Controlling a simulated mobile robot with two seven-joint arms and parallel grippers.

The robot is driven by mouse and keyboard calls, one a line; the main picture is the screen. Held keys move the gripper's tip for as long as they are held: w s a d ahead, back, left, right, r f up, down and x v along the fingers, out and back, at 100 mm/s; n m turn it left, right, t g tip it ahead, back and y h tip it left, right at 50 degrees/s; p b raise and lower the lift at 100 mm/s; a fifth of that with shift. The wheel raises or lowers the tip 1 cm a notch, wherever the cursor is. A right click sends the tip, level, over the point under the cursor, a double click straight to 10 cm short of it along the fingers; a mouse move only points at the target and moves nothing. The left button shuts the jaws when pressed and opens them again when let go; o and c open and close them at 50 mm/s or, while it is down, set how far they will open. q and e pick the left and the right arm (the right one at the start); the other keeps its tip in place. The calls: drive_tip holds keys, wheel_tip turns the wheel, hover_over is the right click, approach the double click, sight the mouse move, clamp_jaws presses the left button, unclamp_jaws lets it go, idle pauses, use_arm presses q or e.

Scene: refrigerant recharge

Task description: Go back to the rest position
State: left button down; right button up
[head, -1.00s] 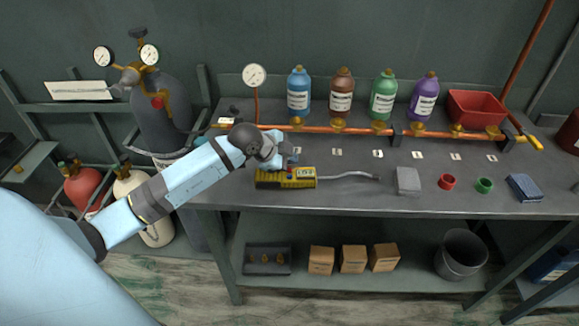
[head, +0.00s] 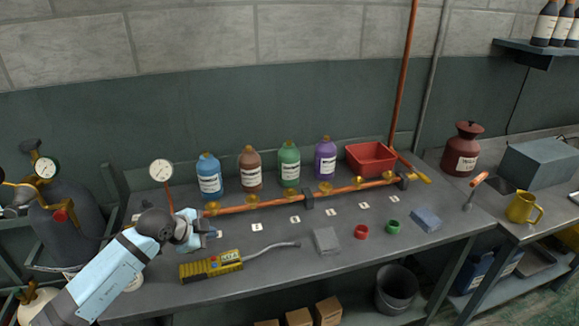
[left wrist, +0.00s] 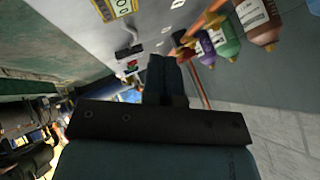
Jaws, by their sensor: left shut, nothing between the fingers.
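My left arm comes in from the left in the head view, and its gripper (head: 214,234) hangs above the left part of the workbench (head: 290,262). It is shut and empty. In the left wrist view its closed dark fingers (left wrist: 166,75) point up the picture, with the bench top and bottles beyond. A yellow leak detector (head: 211,265) with a grey probe lies on the bench just below and in front of the gripper, apart from it. My right gripper is not in view.
A copper manifold pipe (head: 285,198) runs along the bench, with blue, brown, green and purple bottles (head: 325,158) and a red bin (head: 371,158) behind. A gauge (head: 161,170) rises near my left wrist. Gas cylinders (head: 65,225) stand at left. A yellow mug (head: 523,207) is at right.

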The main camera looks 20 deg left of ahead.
use_arm(q)
drive_tip(key=s+d+r+t+h+p, duration=0.1)
drive_tip(key=s+d+t+h+p, duration=0.1)
drive_tip(key=s+d+h, duration=0.4)
drive_tip(key=s+d+t+h+p, duration=0.2)
drive_tip(key=s+d+t+h, duration=0.15)
drive_tip(key=d, duration=0.55)
drive_tip(key=s+f+n+g+y+p, duration=0.1)
drive_tip(key=s+f+n+y, duration=0.4)
drive_tip(key=s, duration=0.3)
drive_tip(key=s+d+f+n+g+y+p, duration=0.1)
drive_tip(key=s+f+n+g+y+p, duration=0.1)
drive_tip(key=s+f+n+y, duration=0.3)
drive_tip(key=s+f, duration=0.2)
drive_tip(key=s, duration=0.2)
drive_tip(key=shift+d+f+n+p, duration=0.3)
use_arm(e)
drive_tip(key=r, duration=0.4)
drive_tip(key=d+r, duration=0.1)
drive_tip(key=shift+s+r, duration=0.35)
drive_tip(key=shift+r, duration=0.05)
